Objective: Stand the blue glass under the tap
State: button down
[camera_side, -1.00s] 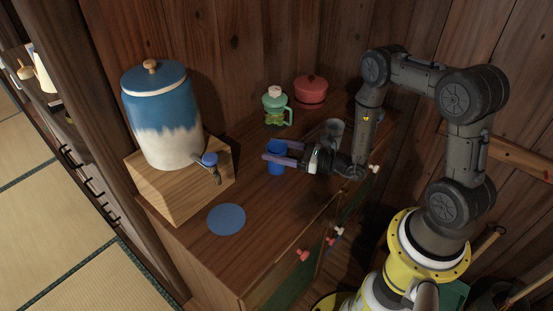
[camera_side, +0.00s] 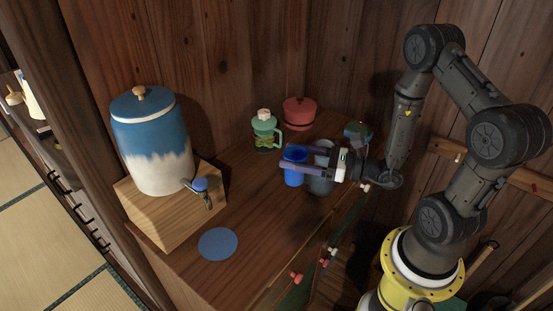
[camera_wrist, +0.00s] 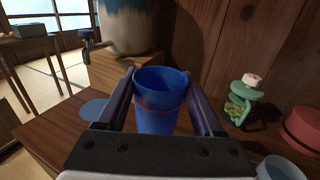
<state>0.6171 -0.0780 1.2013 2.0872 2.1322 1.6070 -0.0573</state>
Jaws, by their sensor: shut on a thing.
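The blue glass (camera_side: 294,178) is upright between the fingers of my gripper (camera_side: 284,161), which is shut on it. In the wrist view the blue glass (camera_wrist: 160,98) stands between the dark fingers, open end up; its base is hidden. I cannot tell whether it clears the cabinet top. The tap (camera_side: 201,187), with a blue knob, is on the front of the blue and white crock (camera_side: 152,145), left of my gripper. The tap also shows in the wrist view (camera_wrist: 88,44). A round blue disc (camera_side: 218,243) lies on the cabinet top in front of the tap.
The crock stands on a wooden block (camera_side: 165,222). A grey glass (camera_side: 320,181) is close beside the blue one. A green teapot-like jug (camera_side: 265,130) and a red lidded pot (camera_side: 299,112) stand behind. The cabinet top (camera_side: 255,215) between glass and disc is clear.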

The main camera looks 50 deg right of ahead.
aim_at(288, 181)
jog(key=shift+s+a+r, duration=0.1)
jog(key=shift+s+r, duration=0.25)
jog(key=shift+s, duration=0.45)
jog(key=shift+s+a+r, duration=0.1)
jog(key=shift+s+r, duration=0.3)
jog(key=shift+s, duration=0.4)
jog(key=shift+s+r, duration=0.35)
jog(key=shift+s, duration=0.45)
